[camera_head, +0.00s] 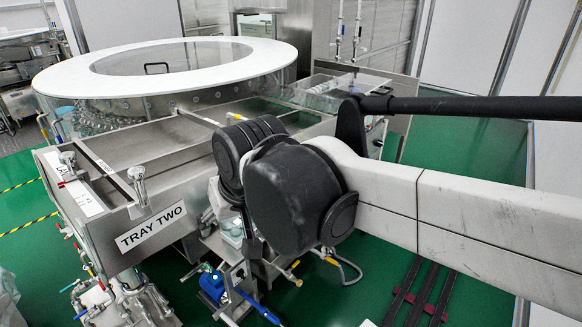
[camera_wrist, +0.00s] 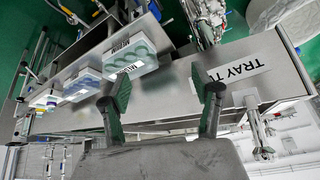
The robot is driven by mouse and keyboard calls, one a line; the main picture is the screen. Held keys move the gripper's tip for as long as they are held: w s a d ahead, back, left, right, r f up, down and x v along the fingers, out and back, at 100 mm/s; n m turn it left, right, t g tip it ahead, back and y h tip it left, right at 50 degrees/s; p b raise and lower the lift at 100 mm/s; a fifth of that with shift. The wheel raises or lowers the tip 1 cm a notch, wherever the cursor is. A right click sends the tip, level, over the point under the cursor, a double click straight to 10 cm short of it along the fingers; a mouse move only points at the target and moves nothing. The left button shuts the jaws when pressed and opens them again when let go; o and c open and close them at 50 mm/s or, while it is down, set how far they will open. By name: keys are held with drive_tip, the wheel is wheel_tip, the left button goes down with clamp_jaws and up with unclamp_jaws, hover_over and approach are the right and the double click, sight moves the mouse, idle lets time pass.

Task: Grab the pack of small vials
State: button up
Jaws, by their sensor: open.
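In the wrist view, several packs stand in a row on a steel ledge. The nearest pack (camera_wrist: 130,54) has a white label with a barcode and greenish round shapes in a clear wrap. A second pack (camera_wrist: 82,84) and a third, smaller-looking one (camera_wrist: 44,99) lie farther left. I cannot tell which holds the small vials. My gripper (camera_wrist: 161,88) is open and empty, its two dark green-padded fingers spread wide. The nearest pack appears just beyond the left finger, not between the fingers. In the head view, my arm hides the gripper and most of the ledge.
The steel basin with the "TRAY TWO" sign (camera_head: 152,228) stands beside the round washer with a white ring top (camera_head: 60,78). The sign also shows in the wrist view (camera_wrist: 243,69). Taps and pipes (camera_head: 138,185) stick up at the basin's edge. Green floor (camera_head: 460,150) is open at right.

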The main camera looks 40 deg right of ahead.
drive_tip(key=w+d+r+m+g+p, duration=0.1)
drive_tip(key=w+d+r+m+g, duration=0.1)
drive_tip(key=w+d+m, duration=0.3)
drive_tip(key=w+d+r+m+g+p, duration=0.1)
drive_tip(key=w+d+r+m, duration=0.15)
drive_tip(key=d, duration=0.55)
drive_tip(key=w+d+f+m+g, duration=0.2)
drive_tip(key=d+m, duration=0.1)
drive_tip(key=d, duration=0.5)
drive_tip(key=w+d+f+m+g, duration=0.1)
drive_tip(key=w+d+f+m, duration=0.15)
drive_tip(key=d, duration=0.55)
drive_tip(key=shift+m+y, duration=0.3)
drive_tip(key=shift+m, duration=0.1)
drive_tip(key=f, duration=0.7)
drive_tip(key=shift+w+a+f, duration=0.15)
drive_tip(key=shift+a+f, duration=0.05)
drive_tip(key=shift+a, duration=0.1)
drive_tip(key=shift+a+f+p, duration=0.15)
drive_tip(key=shift+f+p, duration=0.2)
drive_tip(key=shift+f, duration=2.55)
drive_tip(key=shift+c, duration=0.5)
drive_tip(key=c, duration=1.2)
